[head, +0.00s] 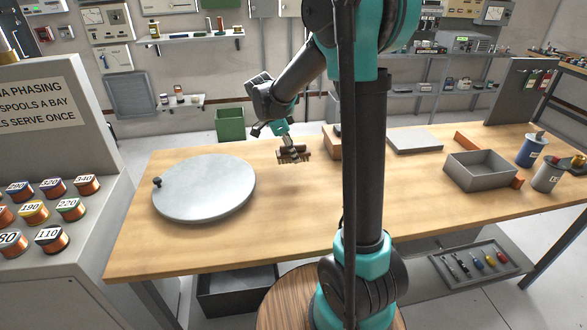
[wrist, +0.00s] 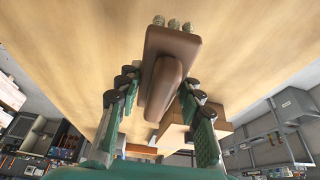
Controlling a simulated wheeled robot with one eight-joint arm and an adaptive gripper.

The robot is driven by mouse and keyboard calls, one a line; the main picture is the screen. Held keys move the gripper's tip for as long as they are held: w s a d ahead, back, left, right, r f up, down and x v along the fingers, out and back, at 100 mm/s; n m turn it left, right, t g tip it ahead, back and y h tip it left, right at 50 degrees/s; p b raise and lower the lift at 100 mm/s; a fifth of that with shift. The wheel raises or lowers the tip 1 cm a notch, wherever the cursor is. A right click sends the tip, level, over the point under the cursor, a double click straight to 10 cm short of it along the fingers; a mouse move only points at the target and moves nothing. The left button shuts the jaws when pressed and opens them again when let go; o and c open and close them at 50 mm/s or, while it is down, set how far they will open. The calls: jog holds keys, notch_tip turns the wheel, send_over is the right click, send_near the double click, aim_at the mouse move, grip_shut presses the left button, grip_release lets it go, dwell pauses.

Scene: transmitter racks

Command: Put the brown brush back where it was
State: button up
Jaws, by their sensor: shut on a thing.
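The brown brush (head: 293,155) is at my gripper (head: 286,138), over the back middle of the wooden table (head: 285,215). In the wrist view the brush (wrist: 165,45) has a brown block, a raised ridge grip and pale bristle tufts at its far end. My gripper (wrist: 157,88) is shut on that ridge, with green-padded fingers on both sides. Whether the bristles touch the tabletop or hang just above it, I cannot tell.
A round grey plate (head: 205,187) with a small knob lies left of the brush. A wooden block (head: 332,143) stands close on its right, partly behind my arm. Further right are a grey slab (head: 414,140), an open grey tray (head: 480,172) and cups (head: 547,176). The front middle is clear.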

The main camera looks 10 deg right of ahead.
aim_at(281, 146)
jog(key=shift+f, duration=3.35)
jog(key=o, duration=1.2)
jog(key=shift+f, duration=0.15)
jog(key=v, duration=1.2)
